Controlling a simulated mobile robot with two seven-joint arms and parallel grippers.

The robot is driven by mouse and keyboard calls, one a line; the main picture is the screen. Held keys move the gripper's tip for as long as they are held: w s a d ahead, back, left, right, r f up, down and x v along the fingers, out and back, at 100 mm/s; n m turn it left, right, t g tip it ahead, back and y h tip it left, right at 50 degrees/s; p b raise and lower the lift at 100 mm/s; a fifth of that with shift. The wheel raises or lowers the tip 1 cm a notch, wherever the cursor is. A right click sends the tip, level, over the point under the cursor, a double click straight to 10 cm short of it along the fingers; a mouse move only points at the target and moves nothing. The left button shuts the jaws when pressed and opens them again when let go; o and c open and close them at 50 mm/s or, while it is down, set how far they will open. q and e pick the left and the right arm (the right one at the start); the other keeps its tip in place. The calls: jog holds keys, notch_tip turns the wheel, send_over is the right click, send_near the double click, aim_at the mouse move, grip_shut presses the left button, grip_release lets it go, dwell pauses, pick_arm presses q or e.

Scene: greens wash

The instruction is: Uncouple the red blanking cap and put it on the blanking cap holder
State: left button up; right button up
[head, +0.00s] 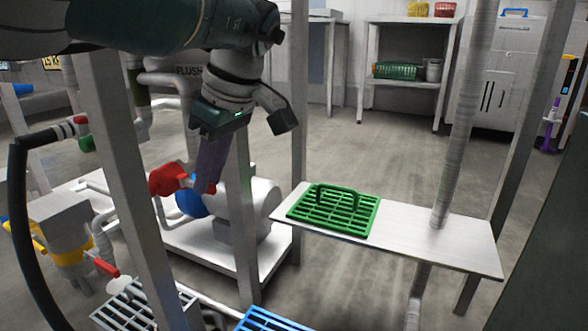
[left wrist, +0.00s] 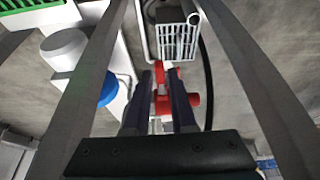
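The red blanking cap (head: 168,180) sits low behind the frame posts, beside the blue-fronted white pump. My left gripper (head: 206,185) points down at it, with its dark purple fingers overlapping the red part. In the left wrist view red parts of the cap (left wrist: 192,104) show between the two fingers (left wrist: 159,78) and to the right of them. A narrow gap separates the fingers; whether they press on the cap cannot be told. I cannot make out the blanking cap holder for certain. My right gripper is not in view.
Grey posts stand close around my left arm. A white shelf (head: 450,246) with a green grate (head: 330,212) is to the right. A black hose (head: 22,235) hangs at the left. The white pump (head: 262,200) is close by. Open floor (head: 400,165) lies behind the shelf.

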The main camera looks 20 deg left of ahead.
pick_arm(q)
jog(key=shift+o, duration=1.4)
jog(key=p+v, duration=0.8)
jog(key=v, duration=0.2)
jog(key=shift+p, duration=0.4)
